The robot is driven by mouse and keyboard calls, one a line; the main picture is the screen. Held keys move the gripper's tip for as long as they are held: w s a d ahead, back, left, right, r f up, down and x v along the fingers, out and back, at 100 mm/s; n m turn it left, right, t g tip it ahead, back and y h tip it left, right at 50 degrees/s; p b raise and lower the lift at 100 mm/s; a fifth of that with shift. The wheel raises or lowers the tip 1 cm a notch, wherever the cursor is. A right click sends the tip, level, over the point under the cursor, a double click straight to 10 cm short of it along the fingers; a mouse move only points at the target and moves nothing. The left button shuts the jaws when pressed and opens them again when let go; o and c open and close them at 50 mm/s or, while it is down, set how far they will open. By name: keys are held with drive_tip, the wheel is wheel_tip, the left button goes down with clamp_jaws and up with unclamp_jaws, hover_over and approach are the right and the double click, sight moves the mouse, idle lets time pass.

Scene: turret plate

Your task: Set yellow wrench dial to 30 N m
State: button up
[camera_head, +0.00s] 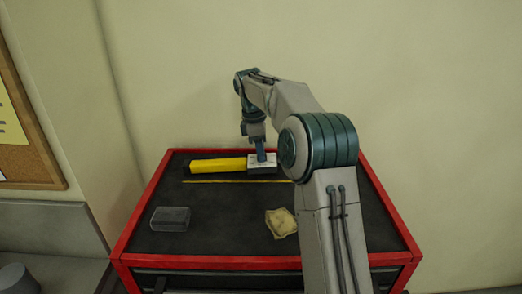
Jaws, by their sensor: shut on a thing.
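The yellow wrench (217,165) lies across the back of the black top of a red-edged tool cabinet. At its right end is a pale block (263,167) with dark marks too small to read, which seems to bear the dial. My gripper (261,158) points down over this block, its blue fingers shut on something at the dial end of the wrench. The fingers hide the gripped part, and the dial's setting cannot be read.
A thin yellow strip (225,182) lies in front of the wrench. A grey box (170,219) sits at front left, and a crumpled tan cloth (281,222) at front centre. The red cabinet rim (210,262) borders the top. My arm covers the right part.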

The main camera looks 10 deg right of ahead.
idle(0.4)
drive_tip(key=o, duration=1)
drive_tip(key=shift+r, duration=0.1)
wheel_tip(320, 180, up, 13)
drive_tip(key=a, duration=0.2)
drive_tip(key=shift+w+r, duration=0.15)
drive_tip(key=shift+r, duration=0.05)
drive_tip(key=shift+d, duration=0.1)
idle(0.3)
